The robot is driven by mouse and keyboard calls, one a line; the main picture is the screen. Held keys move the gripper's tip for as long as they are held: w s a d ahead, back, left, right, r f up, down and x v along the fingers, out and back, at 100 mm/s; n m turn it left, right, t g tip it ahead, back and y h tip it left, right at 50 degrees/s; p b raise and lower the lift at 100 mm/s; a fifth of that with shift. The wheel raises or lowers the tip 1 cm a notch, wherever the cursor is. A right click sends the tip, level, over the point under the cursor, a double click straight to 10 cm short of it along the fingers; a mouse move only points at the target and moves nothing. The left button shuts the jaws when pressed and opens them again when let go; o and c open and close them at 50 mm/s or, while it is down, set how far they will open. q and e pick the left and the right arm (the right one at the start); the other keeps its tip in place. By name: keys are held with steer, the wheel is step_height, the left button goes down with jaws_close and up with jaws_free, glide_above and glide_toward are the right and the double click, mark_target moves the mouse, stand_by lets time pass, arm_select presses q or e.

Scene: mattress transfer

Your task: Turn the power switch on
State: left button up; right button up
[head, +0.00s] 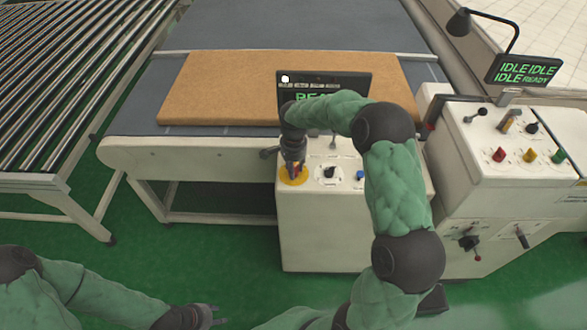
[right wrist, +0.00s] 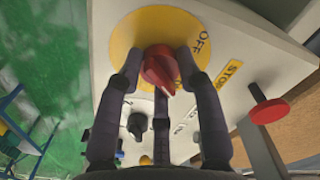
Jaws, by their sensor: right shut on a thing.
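The power switch is a red rotary knob (right wrist: 160,70) on a round yellow plate (right wrist: 125,40) marked OFF. In the head view the yellow plate (head: 293,177) is at the left of the white control box's top. My right gripper (head: 293,165) reaches down onto it. In the right wrist view my right gripper (right wrist: 160,75) has its fingers around the red knob and is shut on it. The knob's pointed end faces lower right there, away from the OFF lettering. My left gripper (head: 213,315) is at the bottom, empty, its fingers apart, far from the box.
The box (head: 320,235) also carries a black knob (head: 329,173), a blue button (head: 360,175) and a display partly hidden by my right arm. A brown mattress (head: 220,85) lies on the conveyor behind. Another control cabinet (head: 470,190) stands right. Green floor is clear at left.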

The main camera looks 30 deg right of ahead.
steer(key=shift+m, duration=0.6)
steer(key=o, duration=1.2)
steer(key=shift+c, duration=0.2)
step_height(320, 180, up, 12)
